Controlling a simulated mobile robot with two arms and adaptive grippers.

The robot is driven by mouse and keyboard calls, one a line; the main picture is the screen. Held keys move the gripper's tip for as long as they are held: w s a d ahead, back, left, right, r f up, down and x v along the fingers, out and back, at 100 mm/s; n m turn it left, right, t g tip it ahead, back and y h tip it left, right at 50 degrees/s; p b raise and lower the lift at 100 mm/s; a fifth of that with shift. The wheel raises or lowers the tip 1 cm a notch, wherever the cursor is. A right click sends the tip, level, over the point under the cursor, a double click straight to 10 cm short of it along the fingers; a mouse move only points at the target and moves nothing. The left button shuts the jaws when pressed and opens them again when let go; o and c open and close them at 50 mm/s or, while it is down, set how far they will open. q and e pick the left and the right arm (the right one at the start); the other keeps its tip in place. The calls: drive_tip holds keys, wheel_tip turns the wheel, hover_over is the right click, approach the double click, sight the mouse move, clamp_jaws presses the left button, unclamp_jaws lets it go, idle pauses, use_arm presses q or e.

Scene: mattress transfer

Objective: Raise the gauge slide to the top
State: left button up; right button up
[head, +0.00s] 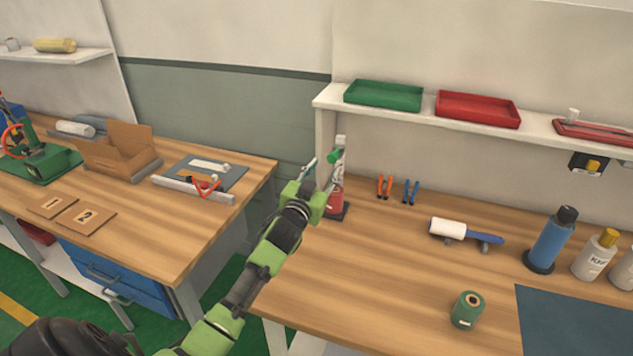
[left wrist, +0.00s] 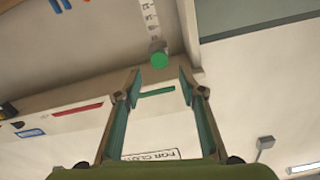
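The gauge (head: 340,146) stands upright at the left end of the right workbench, with a pale scale strip and a red lower part. Its green slide knob (head: 334,156) sits on the upper part of the gauge. My left gripper (head: 322,170) is beside the gauge, close to the knob. In the left wrist view, the left gripper (left wrist: 160,84) has its fingers spread with nothing between them. The green knob (left wrist: 159,61) lies just beyond the fingertips, at the end of the visible scale strip (left wrist: 150,20). My arm hides part of the gauge's lower body.
A shelf (head: 480,138) with a green tray (head: 384,95) and a red tray (head: 478,109) runs above the bench. Orange pliers (head: 384,187) and blue pliers (head: 410,192) are right of the gauge. A lint roller (head: 448,227) lies farther right.

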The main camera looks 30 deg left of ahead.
use_arm(q)
drive_tip(key=v, duration=0.6)
idle(0.4)
